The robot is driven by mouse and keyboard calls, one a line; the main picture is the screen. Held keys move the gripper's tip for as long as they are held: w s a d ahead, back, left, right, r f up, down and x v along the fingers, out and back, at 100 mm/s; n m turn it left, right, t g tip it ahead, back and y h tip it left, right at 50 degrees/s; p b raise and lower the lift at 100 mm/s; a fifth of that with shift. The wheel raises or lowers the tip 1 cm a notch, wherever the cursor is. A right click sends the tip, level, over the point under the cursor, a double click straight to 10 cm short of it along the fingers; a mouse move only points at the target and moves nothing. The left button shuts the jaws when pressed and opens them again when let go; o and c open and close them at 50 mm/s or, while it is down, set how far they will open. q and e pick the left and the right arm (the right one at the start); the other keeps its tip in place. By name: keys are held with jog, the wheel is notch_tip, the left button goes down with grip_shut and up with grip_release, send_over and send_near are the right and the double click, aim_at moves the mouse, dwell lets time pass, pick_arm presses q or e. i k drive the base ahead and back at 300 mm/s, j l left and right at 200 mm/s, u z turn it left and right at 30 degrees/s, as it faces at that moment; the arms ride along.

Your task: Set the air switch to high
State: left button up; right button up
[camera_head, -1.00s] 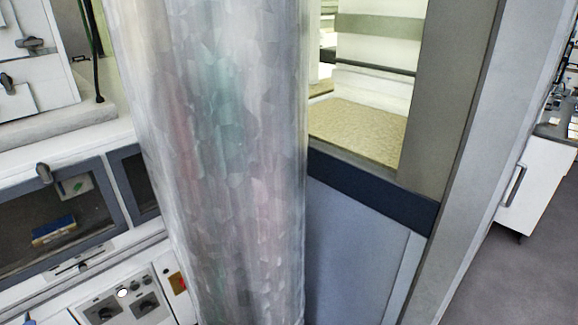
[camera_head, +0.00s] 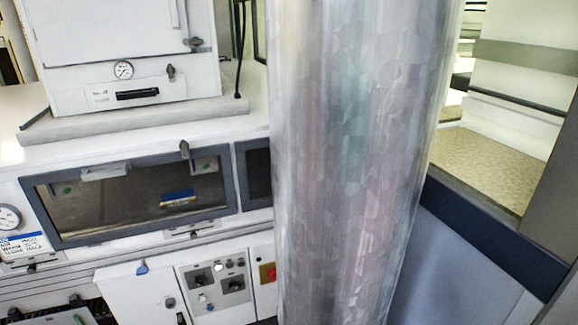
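No switch can be clearly identified as the air switch. A grey control panel (camera_head: 219,284) on the white lower front carries dark rotary knobs and small round buttons; their settings are too small to read. At the far left, a blue and white label (camera_head: 22,244) with handwriting, partly legible, sits under a round gauge (camera_head: 8,217). A small dark lever (camera_head: 32,267) is just below the label. Neither of my grippers is in view.
A large galvanized duct (camera_head: 355,160) stands close in front and hides part of the machine. A windowed chamber (camera_head: 130,195) is left of it. A white cabinet with a gauge (camera_head: 124,70) stands above. A red switch on yellow (camera_head: 269,273) is near the duct.

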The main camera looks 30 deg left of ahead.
aim_at(200, 279)
jog(key=u, duration=1.55)
